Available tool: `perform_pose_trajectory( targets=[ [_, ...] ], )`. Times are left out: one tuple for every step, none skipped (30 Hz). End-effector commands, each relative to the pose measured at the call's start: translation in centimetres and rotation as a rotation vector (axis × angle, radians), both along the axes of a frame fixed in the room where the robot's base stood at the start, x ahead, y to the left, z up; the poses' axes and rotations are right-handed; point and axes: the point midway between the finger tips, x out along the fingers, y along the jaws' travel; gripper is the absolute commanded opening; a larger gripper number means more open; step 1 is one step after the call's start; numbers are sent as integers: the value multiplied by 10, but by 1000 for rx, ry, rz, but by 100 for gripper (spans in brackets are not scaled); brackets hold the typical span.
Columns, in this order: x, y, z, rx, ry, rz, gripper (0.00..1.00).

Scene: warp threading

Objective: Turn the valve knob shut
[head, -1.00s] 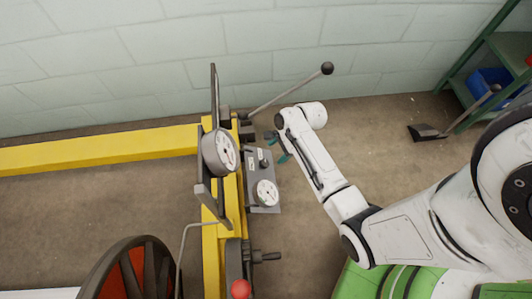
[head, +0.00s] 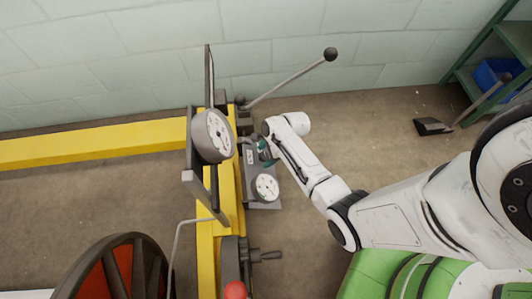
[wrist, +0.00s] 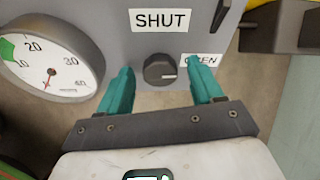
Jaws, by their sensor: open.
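The valve knob (wrist: 160,69) is a small dark grey round knob with a pale pointer line, on a grey panel (wrist: 117,40). In the wrist view the line points right, toward the partly covered OPEN label (wrist: 199,60). The SHUT label (wrist: 160,20) is above the knob in that view. My gripper (wrist: 161,78) is open, with one teal finger on each side of the knob and visible space between; I see no contact. In the head view my gripper (head: 265,150) is at the panel and hides the knob.
A round gauge (wrist: 50,62) is on the panel left of the knob in the wrist view. In the head view a larger gauge (head: 213,135) on the yellow frame (head: 100,144) stands left of my gripper. A ball-ended lever (head: 290,80) rises behind it.

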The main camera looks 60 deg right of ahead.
Motion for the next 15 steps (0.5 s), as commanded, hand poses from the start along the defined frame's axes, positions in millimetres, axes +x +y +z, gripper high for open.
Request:
perform_pose_trajectory(
  targets=[
    [1, 0, -1, 0, 0, 0, 66],
    [1, 0, -2, 0, 0, 0, 66],
    [1, 0, -1, 0, 0, 0, 66],
    [1, 0, -1, 0, 0, 0, 66],
    [1, 0, -1, 0, 0, 0, 66],
    [1, 0, -1, 0, 0, 0, 66],
    [1, 0, -1, 0, 0, 0, 66],
    [1, 0, -1, 0, 0, 0, 66],
    [1, 0, -1, 0, 0, 0, 64],
    [1, 0, -1, 0, 0, 0, 61],
    [1, 0, -1, 0, 0, 0, 58],
    [1, 0, -1, 0, 0, 0, 54],
    [1, 0, -1, 0, 0, 0, 52],
    [1, 0, -1, 0, 0, 0, 49],
    [1, 0, -1, 0, 0, 0, 45]
  ],
)
